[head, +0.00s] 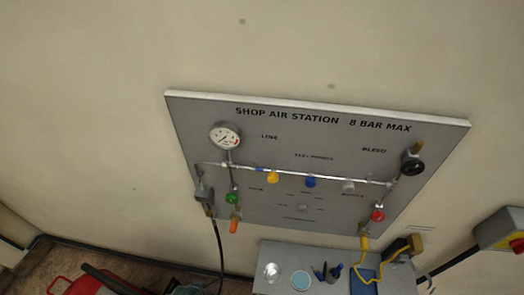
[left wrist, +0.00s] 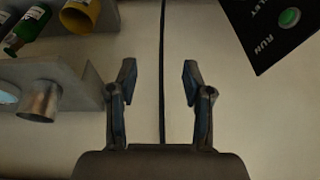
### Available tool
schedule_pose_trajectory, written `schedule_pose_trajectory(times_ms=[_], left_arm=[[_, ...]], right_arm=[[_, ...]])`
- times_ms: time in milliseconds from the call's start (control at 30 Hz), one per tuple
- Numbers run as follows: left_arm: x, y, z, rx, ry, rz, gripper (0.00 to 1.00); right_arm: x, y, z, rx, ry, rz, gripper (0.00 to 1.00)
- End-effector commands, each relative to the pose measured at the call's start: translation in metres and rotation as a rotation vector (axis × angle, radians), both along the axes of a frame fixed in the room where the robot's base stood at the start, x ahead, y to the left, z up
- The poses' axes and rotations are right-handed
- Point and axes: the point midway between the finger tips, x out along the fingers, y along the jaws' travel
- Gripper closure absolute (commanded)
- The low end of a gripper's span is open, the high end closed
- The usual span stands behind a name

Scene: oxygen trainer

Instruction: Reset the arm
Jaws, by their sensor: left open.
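My left gripper (left wrist: 158,82) shows in the left wrist view with its two fingers spread apart and nothing between them. A pale wall with a dark vertical line lies behind the fingers. My left gripper is not seen in the head view, and neither is my right gripper. In the head view, a grey panel (head: 270,118) marked "SHOP AIR STATION 8 BAR MAX" hangs on the wall. It carries a round gauge (head: 225,136), a black knob (head: 413,163), and yellow (head: 272,177), blue (head: 310,181), green (head: 232,197) and red (head: 378,215) fittings.
A small grey shelf (head: 268,251) below the panel holds small items. In the left wrist view, a metal cup (left wrist: 38,101) and a green bottle (left wrist: 28,28) are left; a dark RUN panel (left wrist: 265,35) is upper right.

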Motion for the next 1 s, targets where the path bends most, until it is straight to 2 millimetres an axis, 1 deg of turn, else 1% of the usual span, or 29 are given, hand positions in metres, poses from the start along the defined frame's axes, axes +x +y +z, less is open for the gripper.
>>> schedule_pose_trajectory(times_ms=[33,167,267,300,367,400,467,500,567,600,667,700,767,800,833,900,1000], left_arm=[[0.002,-0.001,-0.018,0.0,0.009,-0.001,0.5],[0.005,-0.002,-0.062,0.001,0.027,-0.003,0.5],[0.004,-0.002,-0.101,0.001,0.042,-0.006,0.5],[0.003,-0.003,-0.119,0.001,0.05,-0.007,0.5],[-0.001,-0.002,-0.149,0.002,0.062,-0.009,0.5],[-0.006,-0.002,-0.171,0.002,0.07,-0.011,0.5],[-0.016,-0.001,-0.209,0.004,0.087,-0.013,0.5],[-0.026,0.001,-0.236,0.005,0.099,-0.015,0.5],[-0.043,0.003,-0.275,0.007,0.115,-0.019,0.5],[-0.058,0.005,-0.3,0.009,0.128,-0.022,0.5],[-0.081,0.009,-0.333,0.01,0.144,-0.025,0.5],[-0.098,0.012,-0.352,0.012,0.154,-0.027,0.5],[-0.123,0.016,-0.375,0.014,0.168,-0.031,0.5],[-0.139,0.019,-0.388,0.016,0.177,-0.033,0.5],[-0.149,0.021,-0.395,0.016,0.181,-0.034,0.5],[-0.172,0.025,-0.408,0.018,0.193,-0.036,0.5],[-0.192,0.03,-0.418,0.02,0.2,-0.04,0.5]], right_arm=[[0.0,0.0,-0.002,0.0,0.0,0.0,1.0],[0.0,-0.001,-0.005,-0.001,0.001,0.001,1.0],[0.0,-0.001,-0.008,-0.001,0.001,0.001,1.0],[0.0,-0.001,-0.01,-0.001,0.001,0.001,1.0],[-0.001,-0.001,-0.012,-0.001,0.001,0.001,1.0],[-0.001,-0.001,-0.014,-0.001,0.001,0.001,1.0],[-0.001,-0.001,-0.017,-0.001,0.002,0.001,1.0],[-0.001,-0.002,-0.019,-0.001,0.002,0.001,1.0],[-0.001,-0.002,-0.023,-0.001,0.002,0.001,1.0],[-0.001,-0.002,-0.025,-0.001,0.002,0.001,1.0],[-0.001,-0.002,-0.028,-0.002,0.003,0.001,1.0],[-0.001,-0.001,-0.03,-0.002,0.003,0.001,1.0],[-0.002,-0.002,-0.033,-0.002,0.003,0.001,1.0],[-0.002,-0.002,-0.034,-0.002,0.003,0.001,1.0],[-0.002,-0.002,-0.035,-0.002,0.003,0.001,1.0],[-0.002,-0.001,-0.037,-0.002,0.004,0.001,1.0],[-0.002,-0.002,-0.039,-0.002,0.004,0.001,1.0]])
